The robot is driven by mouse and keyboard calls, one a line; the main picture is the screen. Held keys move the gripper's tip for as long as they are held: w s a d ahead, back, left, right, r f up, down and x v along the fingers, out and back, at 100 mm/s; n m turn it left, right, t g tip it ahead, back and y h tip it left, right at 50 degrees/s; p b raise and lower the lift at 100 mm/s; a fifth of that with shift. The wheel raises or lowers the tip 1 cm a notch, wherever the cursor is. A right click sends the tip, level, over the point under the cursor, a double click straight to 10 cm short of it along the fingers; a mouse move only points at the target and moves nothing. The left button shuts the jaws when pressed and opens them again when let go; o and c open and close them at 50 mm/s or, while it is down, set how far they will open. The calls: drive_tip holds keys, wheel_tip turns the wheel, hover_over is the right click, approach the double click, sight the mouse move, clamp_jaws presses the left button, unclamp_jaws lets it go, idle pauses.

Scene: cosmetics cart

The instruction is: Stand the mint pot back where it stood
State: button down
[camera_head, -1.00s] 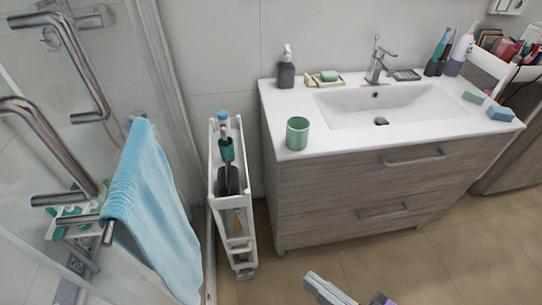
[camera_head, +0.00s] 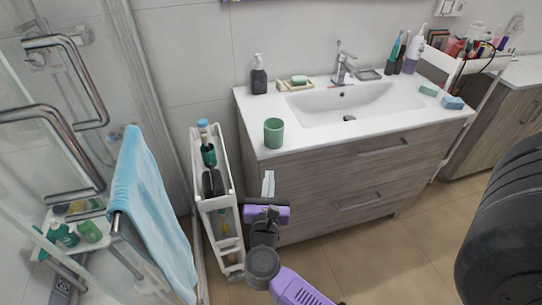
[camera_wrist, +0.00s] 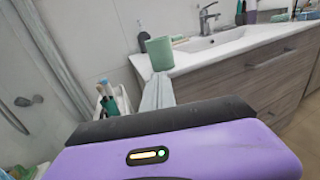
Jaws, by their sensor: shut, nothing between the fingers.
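The mint pot, a green cup (camera_head: 274,133), stands upright on the white washbasin counter (camera_head: 300,129) near its front left corner. The wrist view shows the pot (camera_wrist: 159,53) just beyond my fingertips. My gripper (camera_head: 268,182), purple with pale fingers, is shut and empty. In the head view it is below the pot in the picture, in front of the cabinet; the wrist view shows its fingers (camera_wrist: 158,92) pointing toward the pot. They look apart from the pot, but the exact gap is hard to tell.
A narrow white cart (camera_head: 218,203) with bottles stands left of the cabinet (camera_head: 350,190). A blue towel (camera_head: 155,200) hangs on the shower rail. A dark soap dispenser (camera_head: 259,75), a soap dish (camera_head: 296,83) and a faucet (camera_head: 342,65) are on the counter's back edge. A blue sponge (camera_head: 452,102) lies at right.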

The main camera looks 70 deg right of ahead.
drive_tip(key=p, duration=0.3)
approach(274, 128)
drive_tip(key=shift+w, duration=0.1)
drive_tip(key=b+x, duration=0.2)
drive_tip(key=x, duration=0.5)
drive_tip(key=shift+d, duration=0.1)
idle(0.5)
